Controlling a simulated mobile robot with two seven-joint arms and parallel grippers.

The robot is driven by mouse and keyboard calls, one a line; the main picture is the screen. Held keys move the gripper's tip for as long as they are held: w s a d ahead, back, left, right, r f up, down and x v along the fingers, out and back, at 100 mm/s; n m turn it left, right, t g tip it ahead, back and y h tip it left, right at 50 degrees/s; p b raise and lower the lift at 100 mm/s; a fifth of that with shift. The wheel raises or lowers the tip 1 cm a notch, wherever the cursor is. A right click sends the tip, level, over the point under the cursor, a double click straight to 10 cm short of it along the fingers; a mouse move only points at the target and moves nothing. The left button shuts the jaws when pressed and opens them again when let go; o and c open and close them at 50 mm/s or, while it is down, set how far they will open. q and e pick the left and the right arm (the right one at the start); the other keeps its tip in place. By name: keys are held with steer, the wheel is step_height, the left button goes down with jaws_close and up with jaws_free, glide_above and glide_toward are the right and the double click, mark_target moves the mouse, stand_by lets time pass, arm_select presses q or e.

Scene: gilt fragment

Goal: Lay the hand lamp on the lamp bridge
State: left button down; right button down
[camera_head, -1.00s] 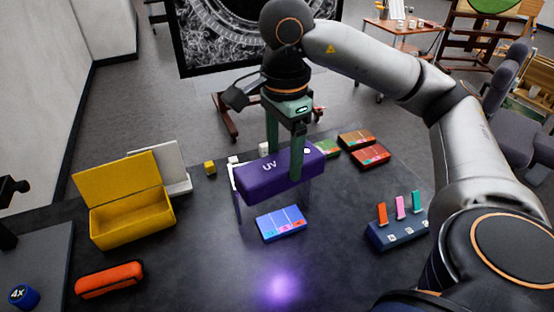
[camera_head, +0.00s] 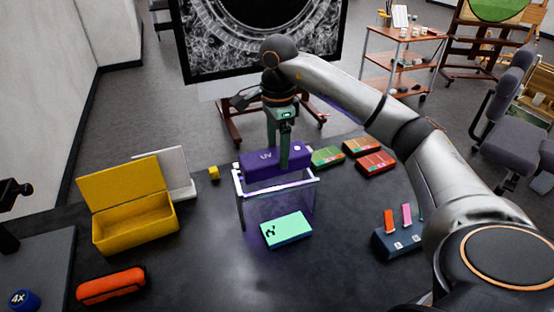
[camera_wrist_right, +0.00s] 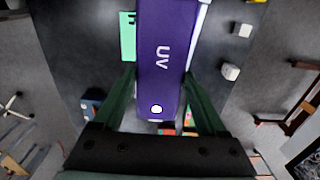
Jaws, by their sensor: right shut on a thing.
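The hand lamp, a purple block marked UV (camera_head: 262,157), is held level in my right gripper (camera_head: 284,162), whose green fingers are shut on its sides. In the right wrist view the lamp (camera_wrist_right: 163,60) lies between the fingers of the gripper (camera_wrist_right: 160,92). The lamp bridge (camera_head: 279,188) is a white-edged frame with clear sides standing on the dark table. The lamp is over its far part and hides the back edge; I cannot tell whether they touch. A mint-green card (camera_head: 286,230) with a dark mark lies at the bridge's front. My left gripper is out of view.
An open yellow box (camera_head: 135,220) and an orange case (camera_head: 111,286) are at left. Green and red boxes (camera_head: 376,162) lie behind right. A dark block with upright tabs (camera_head: 398,238) is at right.

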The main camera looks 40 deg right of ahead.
mark_target(277, 151)
steer(key=shift+w+d+f, duration=0.1)
steer(key=shift+w+f, duration=0.15)
steer(key=shift+f, duration=0.05)
step_height(277, 151, down, 2)
steer(key=shift+w+d+f+p, duration=0.1)
steer(key=shift+f+p, duration=0.1)
steer(key=shift+p, duration=0.3)
steer(key=shift+s+f, duration=0.2)
steer(key=shift+f, duration=0.35)
steer(key=shift+c, duration=1.9)
jaws_free()
steer(key=shift+f, duration=0.1)
steer(key=o, duration=0.4)
steer(key=shift+w, duration=0.2)
steer(key=shift+r, duration=0.2)
step_height(277, 151, up, 12)
steer(key=shift+f, duration=0.1)
